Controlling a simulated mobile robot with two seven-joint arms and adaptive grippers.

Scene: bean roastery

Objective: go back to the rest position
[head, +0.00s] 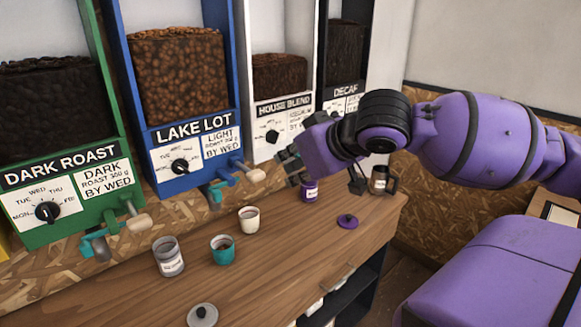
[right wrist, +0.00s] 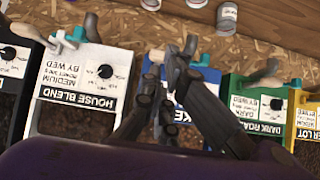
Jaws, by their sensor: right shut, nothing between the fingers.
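My right gripper (head: 287,163) is shut and empty. In the head view it hangs in front of the lower part of the house blend dispenser (head: 275,128), above the back of the wooden counter (head: 290,245). My purple right arm reaches in from the right. In the right wrist view the dark fingers of the right gripper (right wrist: 166,72) come together, with the dispensers upside down behind them. My left gripper is not in view.
Dark roast (head: 58,190) and lake lot (head: 190,150) dispensers line the wall. On the counter stand a grey canister (head: 168,258), a teal cup (head: 222,250), a white cup (head: 249,220), a purple jar (head: 309,192) and a dark-handled mug (head: 380,181). Purple (head: 347,221) and grey (head: 202,315) lids lie there.

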